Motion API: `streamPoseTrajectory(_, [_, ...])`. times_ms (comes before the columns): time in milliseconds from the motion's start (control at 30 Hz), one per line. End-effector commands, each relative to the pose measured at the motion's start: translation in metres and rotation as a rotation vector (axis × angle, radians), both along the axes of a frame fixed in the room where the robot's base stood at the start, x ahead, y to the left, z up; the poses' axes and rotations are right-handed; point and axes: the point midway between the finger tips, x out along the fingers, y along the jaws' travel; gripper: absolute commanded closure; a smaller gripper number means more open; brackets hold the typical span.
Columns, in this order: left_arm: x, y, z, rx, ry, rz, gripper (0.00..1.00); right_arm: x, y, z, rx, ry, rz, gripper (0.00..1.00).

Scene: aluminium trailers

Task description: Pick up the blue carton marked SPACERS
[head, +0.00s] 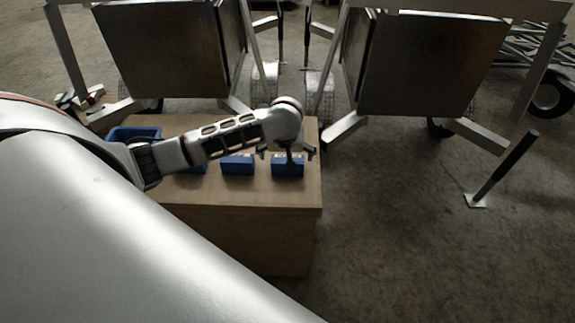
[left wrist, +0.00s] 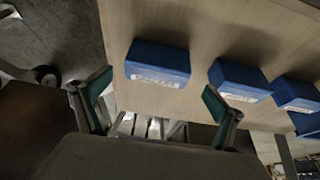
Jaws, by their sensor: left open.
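Several blue cartons with white labels stand in a row on the wooden table. In the head view one is at the right end (head: 288,170), one in the middle (head: 238,168), and one is partly hidden by my arm (head: 199,169). The left wrist view shows three labelled cartons (left wrist: 157,64), (left wrist: 240,80), (left wrist: 298,95). Their labels are too blurred to read, so I cannot tell which is marked SPACERS. My left gripper (head: 287,151) is open and empty, above the right-end carton; its two fingers (left wrist: 158,84) show apart in the left wrist view. My right gripper is out of view.
A blue open bin (head: 135,132) stands at the table's back left, behind my arm. The wooden table (head: 240,192) has bare top in front of the cartons. Two metal trailers (head: 165,50), (head: 430,60) stand behind. A post on a plate (head: 505,168) is right; floor between is clear.

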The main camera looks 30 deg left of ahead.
Motion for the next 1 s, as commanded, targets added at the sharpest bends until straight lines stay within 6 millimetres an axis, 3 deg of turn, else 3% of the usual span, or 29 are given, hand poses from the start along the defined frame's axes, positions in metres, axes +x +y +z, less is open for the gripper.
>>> streamPoseTrajectory(500, [0.015, 0.005, -0.055, -0.001, -0.001, -0.003, 0.04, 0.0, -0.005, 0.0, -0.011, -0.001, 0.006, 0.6])
streamPoseTrajectory(833, [0.017, 0.006, -0.062, -0.002, -0.002, -0.004, 0.04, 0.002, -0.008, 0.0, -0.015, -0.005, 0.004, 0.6])
streamPoseTrajectory(867, [0.017, 0.006, -0.062, -0.002, -0.002, -0.004, 0.09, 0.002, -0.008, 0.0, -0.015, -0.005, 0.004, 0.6])
streamPoseTrajectory(1000, [0.017, 0.006, -0.062, -0.002, -0.002, -0.004, 0.46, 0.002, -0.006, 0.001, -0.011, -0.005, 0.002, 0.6])
